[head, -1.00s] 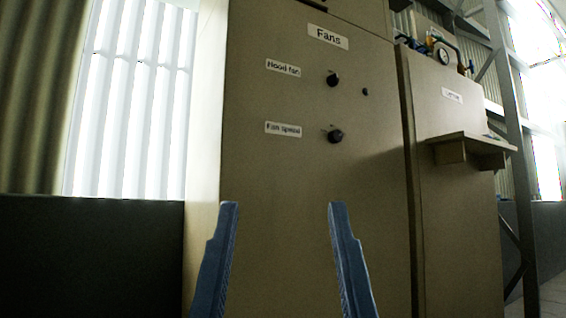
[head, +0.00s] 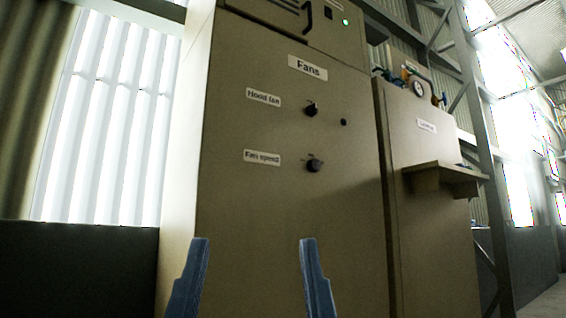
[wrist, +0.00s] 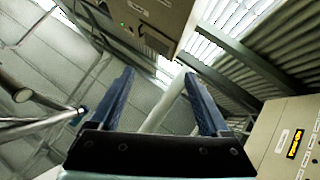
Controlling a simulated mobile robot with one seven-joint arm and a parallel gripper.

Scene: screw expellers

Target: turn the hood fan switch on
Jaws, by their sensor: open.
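The hood fan switch (head: 311,109) is a small black knob on the beige fan cabinet (head: 290,215), to the right of the "Hood fan" label (head: 263,97). A second black knob (head: 314,165) sits below it beside the "Fan speed" label (head: 262,158). My gripper (head: 253,242) shows two blue fingers, open and empty, below both knobs in the head view and apart from them. In the wrist view my gripper (wrist: 158,76) is open with nothing between its fingers; the switch cannot be made out there.
A small dark button (head: 343,122) is right of the switch. To the right stands another cabinet (head: 425,230) with a jutting shelf (head: 443,178) and a gauge (head: 418,88) on top. A dark low wall (head: 75,265) is at the left.

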